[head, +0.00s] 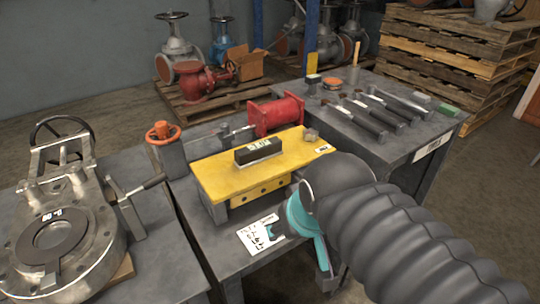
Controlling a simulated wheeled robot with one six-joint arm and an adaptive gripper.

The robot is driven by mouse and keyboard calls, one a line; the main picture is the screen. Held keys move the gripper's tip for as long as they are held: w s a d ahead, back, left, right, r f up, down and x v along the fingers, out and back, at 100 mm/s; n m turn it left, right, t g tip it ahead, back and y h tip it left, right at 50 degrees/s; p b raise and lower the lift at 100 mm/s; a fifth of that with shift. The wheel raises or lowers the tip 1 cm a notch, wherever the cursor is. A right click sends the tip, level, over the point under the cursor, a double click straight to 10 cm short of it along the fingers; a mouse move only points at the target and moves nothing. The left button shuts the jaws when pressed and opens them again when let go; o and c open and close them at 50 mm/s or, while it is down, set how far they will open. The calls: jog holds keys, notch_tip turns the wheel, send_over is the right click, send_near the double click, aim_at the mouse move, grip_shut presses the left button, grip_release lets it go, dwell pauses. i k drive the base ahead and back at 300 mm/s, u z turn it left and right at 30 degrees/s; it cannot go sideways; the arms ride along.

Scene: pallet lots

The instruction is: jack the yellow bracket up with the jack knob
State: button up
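The yellow bracket (225,178) is a broad plate with a folded front side, lying on the middle grey bench. A dark block with a white label (258,151) rests on top of it. A small grey-brown knob (311,134) stands at its far right corner, near a small label. An orange handwheel (162,132) sits on a grey post to the left of the bracket. I cannot tell for sure which is the jack knob. My gripper (299,247), teal with dark tips, is in front of the bracket's right end, apart from both knobs. Its fingers look spread and empty.
A printed card (260,235) lies at the bench's front edge. A red cylinder (277,115) stands behind the bracket. A large flanged valve (62,240) fills the left bench. Tools with black handles (360,119) lie on the right bench. Stacked pallets (450,50) stand behind.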

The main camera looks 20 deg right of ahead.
aim_at(309, 134)
jog(key=k, duration=0.55)
jog(key=z, duration=0.85)
jog(key=i, duration=0.95)
jog(key=z, duration=0.3)
